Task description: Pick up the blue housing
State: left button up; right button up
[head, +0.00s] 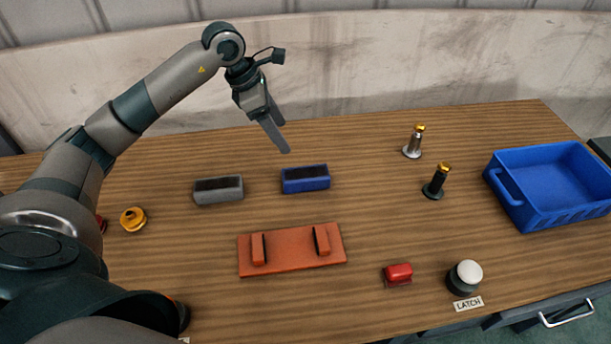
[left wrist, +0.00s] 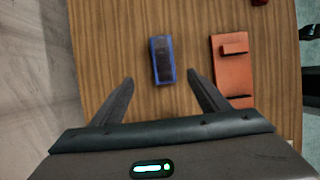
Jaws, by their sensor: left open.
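The blue housing (head: 306,179) is a small blue block with a dark top, lying on the wooden table right of the grey housing. My left gripper (head: 278,143) is in the air above and behind it, pointing down, open and empty. In the left wrist view the blue housing (left wrist: 162,60) lies ahead of the two spread fingers (left wrist: 160,92), between their lines and apart from both. My right gripper is not in view.
A grey housing (head: 218,190) lies to the left, and an orange plate (head: 290,262) with two uprights lies in front. A blue bin (head: 555,185), two pegs with yellow tops (head: 413,143) (head: 436,182), a red block (head: 398,273) and a white-topped button (head: 466,276) labelled LATCH are to the right.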

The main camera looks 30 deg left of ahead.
pick_arm(q)
jog(key=shift+f, duration=0.65)
jog(key=p, duration=0.5)
send_over(305, 172)
jog(key=a, duration=0.2)
jog(key=f, duration=0.9)
jog(key=shift+s+d+f, duration=0.2)
jog(key=shift+s+f, duration=0.05)
jog(key=shift+s, duration=0.05)
jog(key=shift+f, duration=0.3)
jog(key=shift+d, duration=0.1)
jog(key=shift+d+f+p, duration=0.2)
jog(key=shift+f+p, duration=0.2)
jog(key=shift+p, duration=0.4)
jog(key=p+x, duration=0.2)
jog(key=x, duration=0.1)
jog(key=shift+s+d+f, duration=0.15)
jog(key=shift+s+f, duration=0.05)
jog(key=shift+f, duration=0.1)
jog(key=shift+w+f, duration=0.1)
jog(key=shift+f, duration=0.3)
jog(key=shift+c, duration=0.4)
jog(key=shift+r, duration=0.1)
jog(key=c, duration=1.4)
